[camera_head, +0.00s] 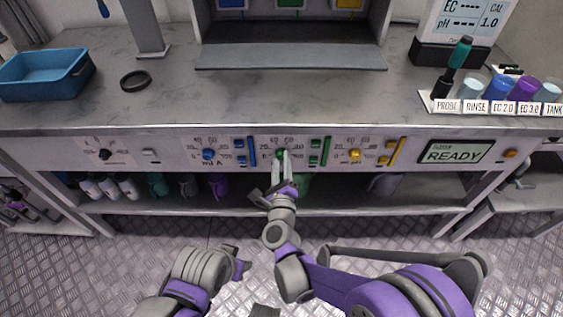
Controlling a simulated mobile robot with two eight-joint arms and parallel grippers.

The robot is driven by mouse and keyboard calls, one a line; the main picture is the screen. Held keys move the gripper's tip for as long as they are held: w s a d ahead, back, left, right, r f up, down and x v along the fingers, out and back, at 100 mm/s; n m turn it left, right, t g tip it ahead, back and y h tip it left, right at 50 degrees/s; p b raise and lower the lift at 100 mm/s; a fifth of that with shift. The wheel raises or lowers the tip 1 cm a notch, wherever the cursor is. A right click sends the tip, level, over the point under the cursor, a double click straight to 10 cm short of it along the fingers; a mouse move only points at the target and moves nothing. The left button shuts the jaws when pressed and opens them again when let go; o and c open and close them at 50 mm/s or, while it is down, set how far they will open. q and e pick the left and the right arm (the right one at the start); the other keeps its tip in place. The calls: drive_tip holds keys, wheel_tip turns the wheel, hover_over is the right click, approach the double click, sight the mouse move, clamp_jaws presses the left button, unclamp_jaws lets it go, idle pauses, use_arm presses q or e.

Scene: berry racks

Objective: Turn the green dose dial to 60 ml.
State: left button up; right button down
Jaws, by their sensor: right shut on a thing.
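The green dose dial (281,154) is on the front panel of the bench, in the middle, between the blue dial and the yellow dial. Small scale numbers sit around it, too small to read exactly, and its pointer is mostly hidden by my fingers. My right gripper (283,162) reaches up to the panel and is shut on the green dial. My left gripper (236,262) is low in front of the bench, over the floor and away from the panel. Whether its jaws are open cannot be made out.
A blue dial (208,154) with a blue slider and a yellow dial (355,155) with a yellow slider flank the green one. A green slider (320,152) is just right of it. A display (455,152) reads READY. Bottles stand on the lower shelf (340,205).

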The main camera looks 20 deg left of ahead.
idle(0.4)
drive_tip(key=c, duration=0.5)
unclamp_jaws()
drive_tip(key=v, duration=1)
drive_tip(key=shift+s+p, duration=0.35)
drive_tip(key=shift+s, duration=0.05)
drive_tip(key=shift+d, duration=0.15)
